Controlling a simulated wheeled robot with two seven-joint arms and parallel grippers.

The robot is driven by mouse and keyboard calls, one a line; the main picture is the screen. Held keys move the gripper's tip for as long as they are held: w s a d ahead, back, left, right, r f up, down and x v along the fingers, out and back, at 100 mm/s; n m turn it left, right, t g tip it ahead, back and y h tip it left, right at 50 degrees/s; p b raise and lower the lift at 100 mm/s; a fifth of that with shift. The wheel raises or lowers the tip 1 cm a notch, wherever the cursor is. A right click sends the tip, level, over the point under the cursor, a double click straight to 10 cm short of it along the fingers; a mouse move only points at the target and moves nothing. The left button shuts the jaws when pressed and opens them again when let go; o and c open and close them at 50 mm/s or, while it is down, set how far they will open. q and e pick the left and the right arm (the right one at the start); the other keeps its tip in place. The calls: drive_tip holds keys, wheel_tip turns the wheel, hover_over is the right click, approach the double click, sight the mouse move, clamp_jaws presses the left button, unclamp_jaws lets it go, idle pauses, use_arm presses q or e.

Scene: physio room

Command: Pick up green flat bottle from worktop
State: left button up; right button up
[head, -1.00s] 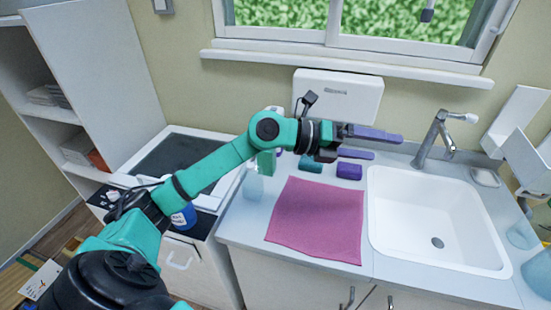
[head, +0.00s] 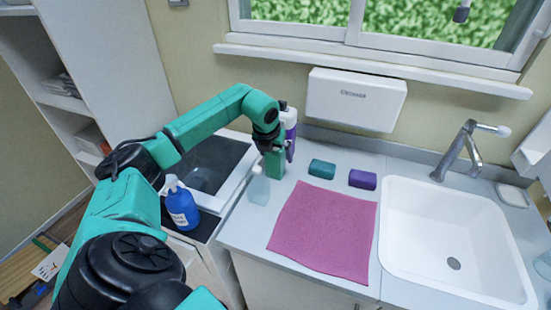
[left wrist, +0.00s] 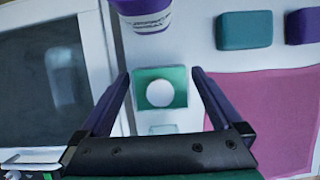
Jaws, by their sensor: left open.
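The green flat bottle (head: 275,165) stands upright on the worktop (head: 250,228), at the left of the pink cloth. In the left wrist view I look down on its green top and round white cap (left wrist: 160,93). My left gripper (head: 272,146) is above the bottle, pointing down, and hides its upper part in the head view. In the left wrist view the left gripper (left wrist: 160,76) is open and empty, with one purple finger on each side of the bottle. I cannot tell how far down the fingers reach. My right gripper is out of view.
A purple bottle (head: 291,130) stands close behind, a clear bottle (head: 258,188) close in front. Teal (head: 322,169) and purple (head: 362,179) blocks lie right, behind the pink cloth (head: 322,232). A blue pump bottle (head: 181,208) is left; the white sink (head: 455,240) is right.

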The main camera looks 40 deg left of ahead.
use_arm(q)
drive_tip(key=shift+x, duration=1.4)
drive_tip(key=c, duration=1.3)
drive_tip(key=shift+r, duration=0.1)
clamp_jaws()
drive_tip(key=shift+r, duration=0.1)
